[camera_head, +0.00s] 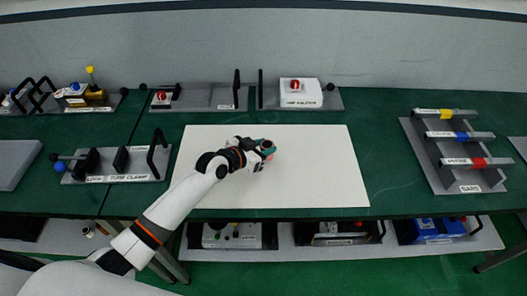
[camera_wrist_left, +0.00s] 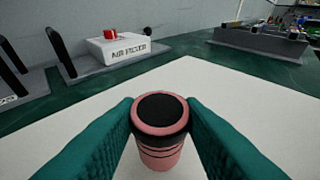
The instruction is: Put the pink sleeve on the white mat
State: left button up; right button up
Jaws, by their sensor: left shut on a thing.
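The pink sleeve (camera_wrist_left: 160,150) is a short upright cylinder with a dark top and dark bands. In the left wrist view it stands between the green fingers of my left gripper (camera_wrist_left: 160,122), which is shut on it. In the head view my left gripper (camera_head: 266,150) is over the middle of the white mat (camera_head: 310,180), and only a little of the sleeve (camera_head: 268,153) shows. The sleeve is over the mat; I cannot tell whether its base touches it. My right gripper is not in view.
Behind the mat stand an air filter unit (camera_head: 301,95) and a grey fixture with a red knob (camera_head: 200,97). A tube clamp fixture (camera_head: 118,165) is at the left. A rack of coloured bars (camera_head: 455,155) is at the right. The mat's right half is clear.

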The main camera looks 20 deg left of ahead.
pick_arm(q)
jog(key=shift+f, duration=1.2)
jog(key=shift+f, duration=0.15)
jog(key=o, duration=1)
jog(key=b+v, duration=0.1)
jog(key=v, duration=1.1)
